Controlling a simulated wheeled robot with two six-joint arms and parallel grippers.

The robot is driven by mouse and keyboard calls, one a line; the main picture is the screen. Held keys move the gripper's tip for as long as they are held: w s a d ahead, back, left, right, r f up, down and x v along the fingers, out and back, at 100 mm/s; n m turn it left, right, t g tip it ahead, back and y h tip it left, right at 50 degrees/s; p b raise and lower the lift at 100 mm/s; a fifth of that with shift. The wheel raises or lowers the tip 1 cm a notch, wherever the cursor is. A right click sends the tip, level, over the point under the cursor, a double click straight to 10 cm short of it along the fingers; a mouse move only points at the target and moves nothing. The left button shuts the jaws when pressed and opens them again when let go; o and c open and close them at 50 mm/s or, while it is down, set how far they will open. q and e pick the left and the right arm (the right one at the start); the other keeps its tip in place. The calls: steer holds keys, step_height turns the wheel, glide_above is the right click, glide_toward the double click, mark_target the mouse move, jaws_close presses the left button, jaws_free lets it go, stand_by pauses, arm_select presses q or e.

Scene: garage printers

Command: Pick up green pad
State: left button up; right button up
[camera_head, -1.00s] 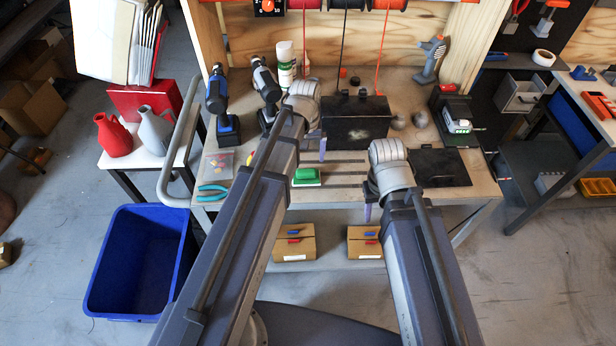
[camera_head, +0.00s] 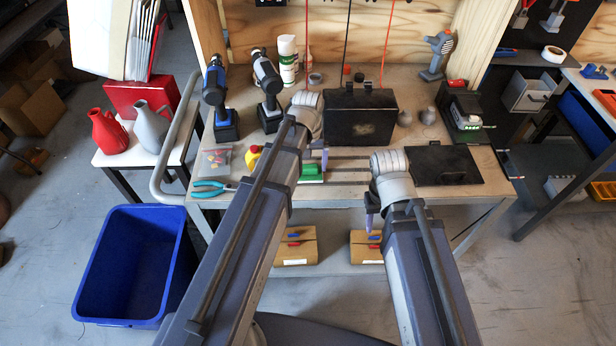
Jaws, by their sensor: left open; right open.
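The green pad (camera_head: 312,172) lies on the workbench (camera_head: 345,187), near its front edge, and shows a pale base. My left gripper (camera_head: 318,160) is open at the pad, with a purple finger at the pad's right side. The forearm hides the pad's left part and most of that gripper, so I cannot tell whether the fingers touch it. My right gripper (camera_head: 370,217) is open and empty, pointing down in front of the bench edge, to the right of the pad.
A black box (camera_head: 360,118) stands behind the pad. Pliers (camera_head: 212,187), a yellow item (camera_head: 253,155) and two drills (camera_head: 218,100) are on the left of the bench. A black plate (camera_head: 445,165) lies on the right. A blue bin (camera_head: 133,265) stands on the floor.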

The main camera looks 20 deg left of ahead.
mark_target(308, 166)
arm_select(q)
steer(key=shift+r, duration=0.1)
steer(key=c, duration=1.4)
steer(key=shift+o, duration=0.2)
steer(key=shift+r, duration=0.1)
step_height(308, 166, up, 10)
steer(key=p, duration=1)
